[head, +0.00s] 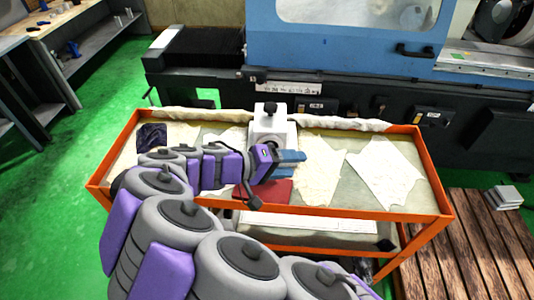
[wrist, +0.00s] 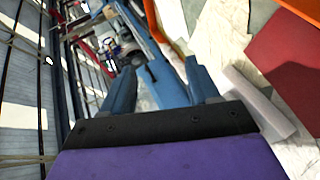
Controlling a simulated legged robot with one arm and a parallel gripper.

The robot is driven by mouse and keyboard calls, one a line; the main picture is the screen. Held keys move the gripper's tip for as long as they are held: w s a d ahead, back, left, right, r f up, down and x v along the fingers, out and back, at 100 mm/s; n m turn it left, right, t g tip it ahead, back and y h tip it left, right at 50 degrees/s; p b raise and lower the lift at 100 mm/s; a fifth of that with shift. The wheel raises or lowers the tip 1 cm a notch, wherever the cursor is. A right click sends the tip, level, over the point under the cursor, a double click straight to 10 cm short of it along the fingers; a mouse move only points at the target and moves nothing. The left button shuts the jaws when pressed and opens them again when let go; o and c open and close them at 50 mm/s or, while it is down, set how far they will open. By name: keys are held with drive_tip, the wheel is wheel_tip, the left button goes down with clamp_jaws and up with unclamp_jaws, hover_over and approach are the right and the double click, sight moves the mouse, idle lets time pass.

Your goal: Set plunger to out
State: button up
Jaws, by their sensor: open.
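A white block-shaped device (head: 273,128) stands on the orange cart near its back edge. A black knob (head: 270,108) sits on its top; I take this to be the plunger, but cannot tell its position. My gripper (head: 292,160), with blue fingers, is just in front of and slightly right of the device's lower part, and hides some of it. In the wrist view my gripper (wrist: 160,88) has its fingers spread apart. A blue strip shows between them; I cannot tell what it belongs to. The white device is not clearly seen in the wrist view.
The orange cart (head: 330,213) holds pale cloths (head: 385,175) and a red sheet (head: 270,192), also in the wrist view (wrist: 290,70). The blue grinder (head: 360,50) stands close behind. A wooden slatted platform (head: 470,235) is at right. Green floor (head: 80,170) is free at left.

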drive_tip(key=a+f+n+t+y, duration=0.1)
drive_tip(key=a+f+n+t, duration=0.15)
drive_tip(key=a, duration=0.65)
drive_tip(key=a+f+n+t+y, duration=0.15)
drive_tip(key=a+f+t, duration=0.25)
drive_tip(key=a, duration=0.4)
drive_tip(key=shift+h, duration=0.25)
drive_tip(key=b+x, duration=0.1)
drive_tip(key=x, duration=0.7)
drive_tip(key=b+x, duration=0.2)
drive_tip(key=x, duration=0.7)
drive_tip(key=shift+s+d+f, duration=0.1)
drive_tip(key=shift+s+d, duration=0.1)
drive_tip(key=shift+d, duration=0.1)
drive_tip(key=shift+a, duration=0.1)
drive_tip(key=shift+c, duration=0.6)
drive_tip(key=shift+f, duration=0.1)
clamp_jaws()
drive_tip(key=shift+s, duration=0.1)
